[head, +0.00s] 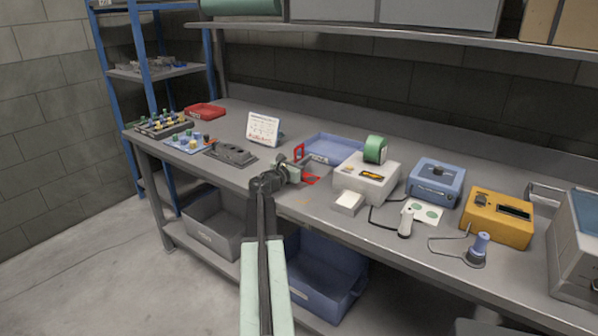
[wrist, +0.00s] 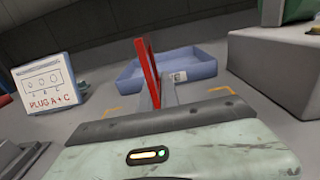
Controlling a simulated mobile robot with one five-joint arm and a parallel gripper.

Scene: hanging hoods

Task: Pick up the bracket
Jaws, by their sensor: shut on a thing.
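The bracket is a thin red upright piece (wrist: 148,72), standing just beyond my gripper's dark front edge in the wrist view. In the head view its red frame (head: 299,151) shows at my gripper's end, over the bench. More red shows low beside the gripper's right side; I cannot tell if it is the same piece. My gripper (head: 306,170) is shut on the bracket. The fingertips and the bracket's lower part are mostly hidden by the gripper body. I cannot tell whether the bracket touches the bench.
A shallow blue tray (head: 340,147) lies just behind the gripper. A white box (head: 367,185) with a green roll stands to the right. A white sign (head: 263,129) and a dark grey fixture (head: 231,153) stand to the left. A shelf (head: 400,35) hangs above the bench.

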